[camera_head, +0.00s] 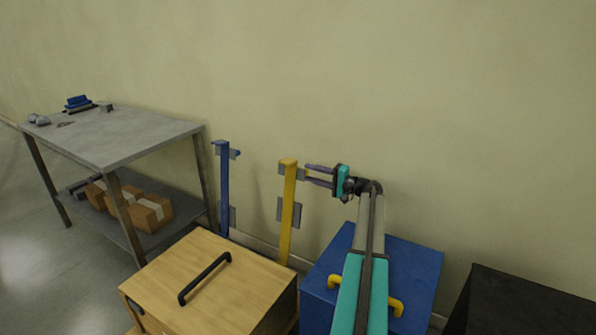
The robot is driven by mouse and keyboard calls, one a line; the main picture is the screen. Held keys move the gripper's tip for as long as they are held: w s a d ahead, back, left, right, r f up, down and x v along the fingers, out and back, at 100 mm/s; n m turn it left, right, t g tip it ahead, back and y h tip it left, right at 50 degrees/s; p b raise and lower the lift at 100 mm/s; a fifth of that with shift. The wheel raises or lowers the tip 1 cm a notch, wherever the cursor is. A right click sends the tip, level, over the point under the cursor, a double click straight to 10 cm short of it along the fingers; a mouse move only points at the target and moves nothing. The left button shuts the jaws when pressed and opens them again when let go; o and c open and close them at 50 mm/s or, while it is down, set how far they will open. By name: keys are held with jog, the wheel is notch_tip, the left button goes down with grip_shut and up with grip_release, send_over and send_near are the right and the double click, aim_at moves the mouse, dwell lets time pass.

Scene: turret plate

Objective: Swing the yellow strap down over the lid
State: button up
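The yellow strap (287,220) stands upright near the wall, behind the right back corner of a wooden box. A short yellow peg seems to stick out to the right near its top. My gripper (308,173) is just right of the strap's top, its two purple fingers pointing left. The fingers are apart, one above and one below the peg; I cannot tell whether they touch it. The wooden lid (254,288) with a black handle (205,278) lies flat. A blue lid (415,270) with a yellow handle (397,307) is partly hidden by my arm.
A blue upright strap (224,195) stands left of the yellow one. A grey table (120,138) with a lower shelf holding cardboard boxes (152,213) is at the left. A black box (520,305) is at the lower right. The wall behind is bare.

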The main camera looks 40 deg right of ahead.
jog(key=shift+x, duration=3.5)
grip_shut()
